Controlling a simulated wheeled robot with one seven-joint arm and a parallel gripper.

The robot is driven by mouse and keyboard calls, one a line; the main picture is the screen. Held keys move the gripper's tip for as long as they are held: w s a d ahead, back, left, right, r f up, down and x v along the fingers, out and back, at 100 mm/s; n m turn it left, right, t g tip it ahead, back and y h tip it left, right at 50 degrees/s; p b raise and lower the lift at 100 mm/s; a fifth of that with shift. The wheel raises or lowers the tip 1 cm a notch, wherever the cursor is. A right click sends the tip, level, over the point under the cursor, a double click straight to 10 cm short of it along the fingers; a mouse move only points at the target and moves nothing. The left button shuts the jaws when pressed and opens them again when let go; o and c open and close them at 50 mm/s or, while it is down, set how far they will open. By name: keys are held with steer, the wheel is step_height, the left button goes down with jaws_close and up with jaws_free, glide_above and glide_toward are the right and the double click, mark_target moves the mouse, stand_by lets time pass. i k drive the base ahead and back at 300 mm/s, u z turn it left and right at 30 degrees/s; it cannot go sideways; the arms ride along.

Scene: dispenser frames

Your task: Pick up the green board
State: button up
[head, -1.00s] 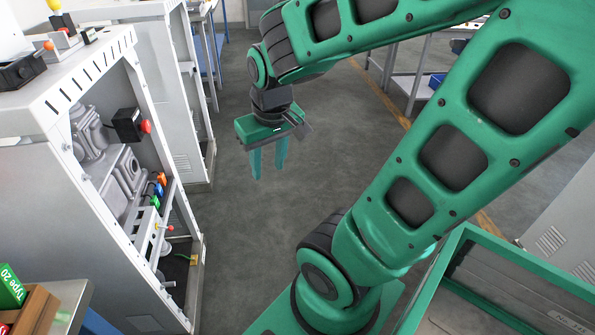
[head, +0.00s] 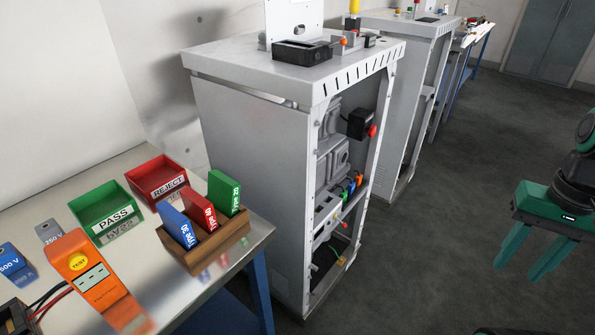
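The green board (head: 223,193), marked "Type 20", stands upright at the far right end of a wooden holder (head: 215,247) on the table at the left. A red board (head: 199,210) and a blue board (head: 179,226) stand beside it in the same holder. The lower part of the green board is hidden in the holder. My gripper (head: 518,270) is at the right edge of the head view, pointing down over the floor. Its two green fingers are apart with nothing between them. It is far to the right of the green board.
A grey cabinet (head: 250,150) with an open front stands between the table (head: 262,225) and my gripper. A green PASS bin (head: 100,193), a red REJECT bin (head: 150,170) and an orange tester (head: 95,285) are on the table. The floor (head: 440,220) is clear.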

mark_target(224, 192)
steer(key=u, duration=0.1)
steer(key=i, duration=0.2)
steer(key=u, duration=0.95)
